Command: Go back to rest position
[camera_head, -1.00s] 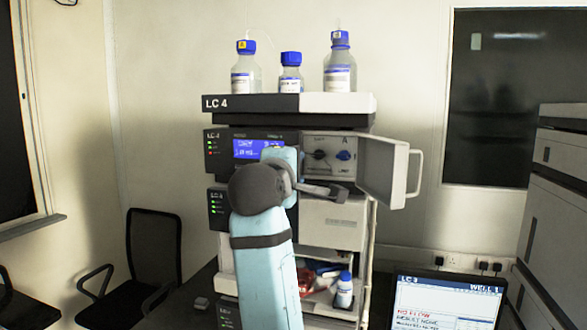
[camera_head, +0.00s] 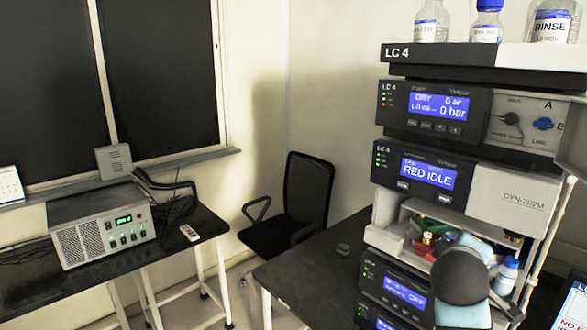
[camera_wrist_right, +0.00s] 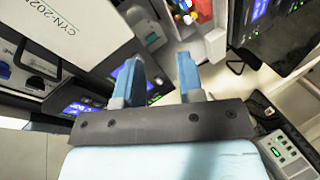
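My right gripper (camera_wrist_right: 160,72) shows in the right wrist view with its two blue-tipped fingers apart and nothing between them. In the head view, my light blue arm with its dark grey joint is low at the right, in front of the instrument stack (camera_head: 430,178). I cannot make out the fingers there. The stack's lower white panel, marked CYN-202M (camera_head: 510,198), also shows at the upper left of the wrist view (camera_wrist_right: 75,35). My left gripper is in neither current view.
Several blue-capped bottles (camera_head: 487,22) stand on the stack. An open door (camera_head: 574,140) juts out at its right. A small bottle (camera_head: 506,275) stands low beside my arm. A black chair (camera_head: 305,195) and a bench (camera_head: 190,250) with a grey box (camera_head: 102,225) are at left.

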